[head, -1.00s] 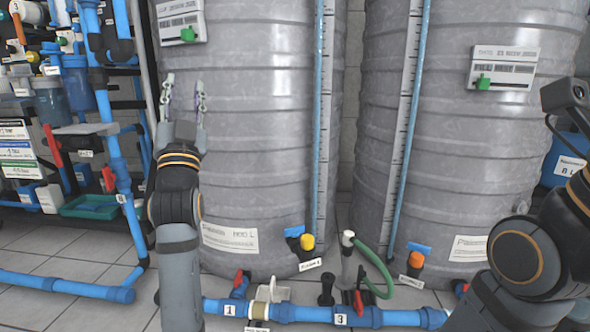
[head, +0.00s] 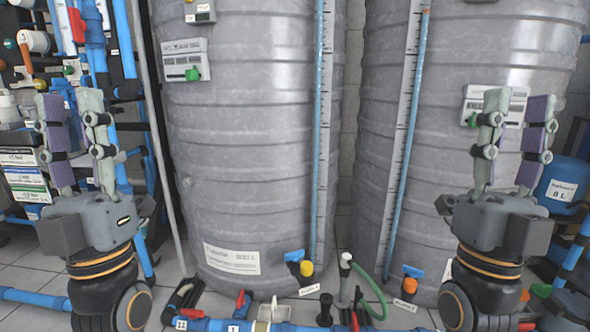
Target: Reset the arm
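My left gripper (head: 78,135) is at the left of the head view, pointing up, in front of the blue pipe rack. Its two padded fingers are apart with nothing between them. My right gripper (head: 515,140) is at the right, also pointing up, in front of the right grey tank (head: 440,160). Its fingers are apart and empty. Both grippers stand at about the same height.
The left grey tank (head: 250,160) stands between the grippers. Blue pipes with red-handled valves (head: 243,303) run along the floor in front. A green hose (head: 370,285) curves between the tanks. A blue container (head: 562,187) is at the far right.

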